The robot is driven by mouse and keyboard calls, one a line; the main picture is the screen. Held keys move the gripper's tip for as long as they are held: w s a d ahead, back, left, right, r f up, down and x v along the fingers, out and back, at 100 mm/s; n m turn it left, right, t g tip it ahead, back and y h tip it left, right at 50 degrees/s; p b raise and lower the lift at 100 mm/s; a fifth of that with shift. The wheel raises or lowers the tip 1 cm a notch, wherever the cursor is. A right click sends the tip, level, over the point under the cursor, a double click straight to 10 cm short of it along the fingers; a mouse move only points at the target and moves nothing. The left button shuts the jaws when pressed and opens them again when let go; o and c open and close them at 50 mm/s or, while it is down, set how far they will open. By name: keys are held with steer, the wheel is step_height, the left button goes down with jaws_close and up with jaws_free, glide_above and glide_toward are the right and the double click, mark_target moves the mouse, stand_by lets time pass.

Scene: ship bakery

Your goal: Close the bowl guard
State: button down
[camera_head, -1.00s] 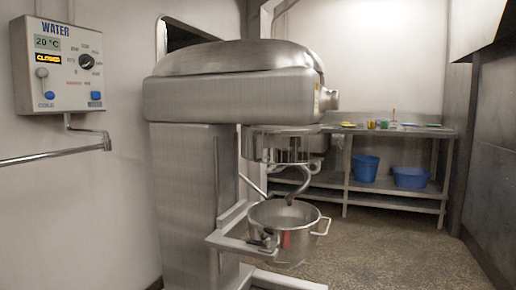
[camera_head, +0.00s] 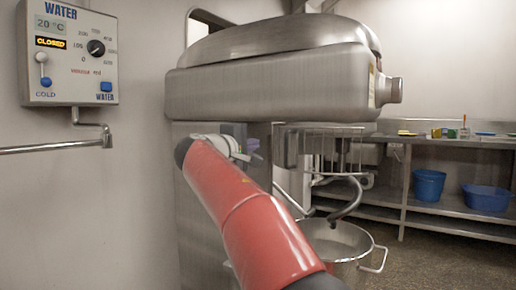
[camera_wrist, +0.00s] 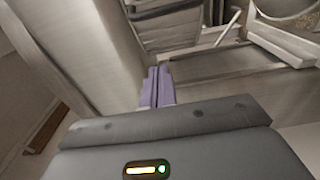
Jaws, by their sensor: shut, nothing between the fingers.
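The bowl guard (camera_head: 335,131) is a band of thin wire bars under the mixer head (camera_head: 280,65), above the steel bowl (camera_head: 376,252) and hook (camera_head: 349,207). Whether it is open cannot be told clearly. My red arm crosses the head view, hiding part of the bowl and the mixer's column. My gripper (camera_wrist: 157,86) shows two purple fingers pressed together, empty, in the wrist view. They point along the mixer's steel column (camera_wrist: 85,45). In the head view the gripper end is beside the column, left of the guard, and no contact with the guard shows.
A water control panel (camera_head: 70,55) and a pipe (camera_head: 55,147) are on the left wall. A steel bench (camera_head: 440,142) with blue tubs (camera_head: 429,185) stands at the back right. Floor shows between the bowl and bench.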

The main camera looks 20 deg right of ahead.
mark_target(305, 144)
steer(key=p+x, duration=0.2)
steer(key=x, duration=0.6)
steer(key=shift+s+d+b, duration=0.25)
steer(key=shift+s+b, duration=0.05)
steer(key=shift+s, duration=0.3)
steer(key=shift+s+d+b, duration=0.25)
steer(key=shift+s+b, duration=0.1)
steer(key=shift+s, duration=0.3)
steer(key=shift+s+d+b, duration=0.3)
steer(key=shift+s, duration=0.3)
steer(key=shift+s+d, duration=0.1)
